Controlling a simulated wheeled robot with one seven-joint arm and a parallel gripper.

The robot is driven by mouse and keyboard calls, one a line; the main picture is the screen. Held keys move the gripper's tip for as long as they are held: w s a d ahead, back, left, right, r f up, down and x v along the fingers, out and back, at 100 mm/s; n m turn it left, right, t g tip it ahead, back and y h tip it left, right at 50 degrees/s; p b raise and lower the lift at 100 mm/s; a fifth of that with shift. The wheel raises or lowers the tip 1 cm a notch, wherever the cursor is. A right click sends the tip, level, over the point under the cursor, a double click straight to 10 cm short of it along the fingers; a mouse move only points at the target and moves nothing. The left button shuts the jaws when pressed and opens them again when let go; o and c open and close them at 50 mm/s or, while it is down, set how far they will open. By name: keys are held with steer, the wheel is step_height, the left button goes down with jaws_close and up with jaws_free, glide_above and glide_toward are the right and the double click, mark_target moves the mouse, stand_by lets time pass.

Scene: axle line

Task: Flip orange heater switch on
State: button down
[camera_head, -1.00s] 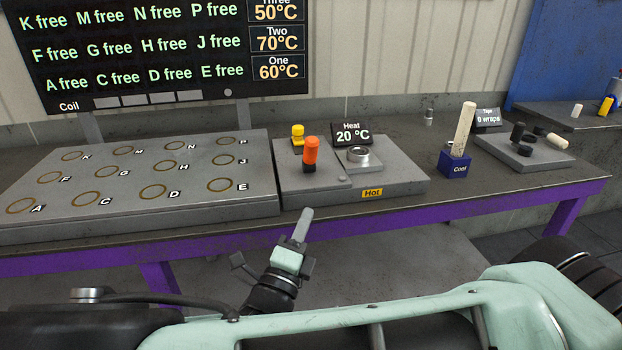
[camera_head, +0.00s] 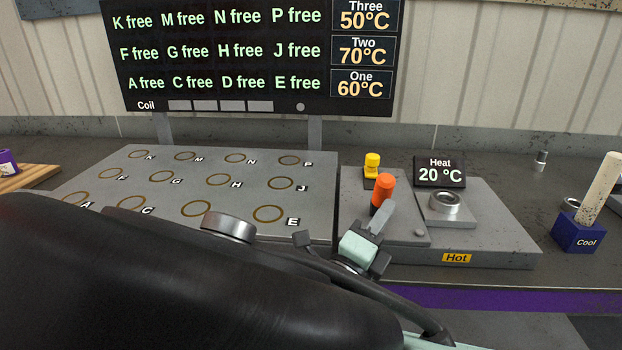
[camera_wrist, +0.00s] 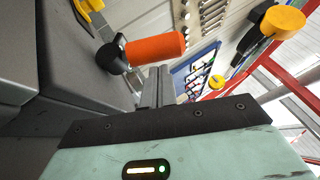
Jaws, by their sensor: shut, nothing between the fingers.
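The orange heater switch (camera_head: 384,188) has an orange cylindrical handle on a dark base and stands on the grey heater unit (camera_head: 490,224). In the head view its handle leans a little to the right. In the wrist view the orange handle (camera_wrist: 155,49) is close, just beyond my fingers. My gripper (camera_head: 381,217) is shut and empty, with its fingertips just in front of and below the orange handle. It also shows in the wrist view (camera_wrist: 159,75). I cannot tell whether the fingers touch the switch. The Heat display (camera_head: 440,171) reads 20 °C.
A yellow switch (camera_head: 371,163) stands behind the orange one. A metal ring socket (camera_head: 445,203) sits to its right. The lettered coil panel (camera_head: 215,170) lies to the left. A blue Cool block (camera_head: 579,232) with a pale rod stands at the right.

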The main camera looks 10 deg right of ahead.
steer(key=shift+w+r, duration=0.1)
steer(key=shift+r+p, duration=0.15)
steer(key=shift+p, duration=0.3)
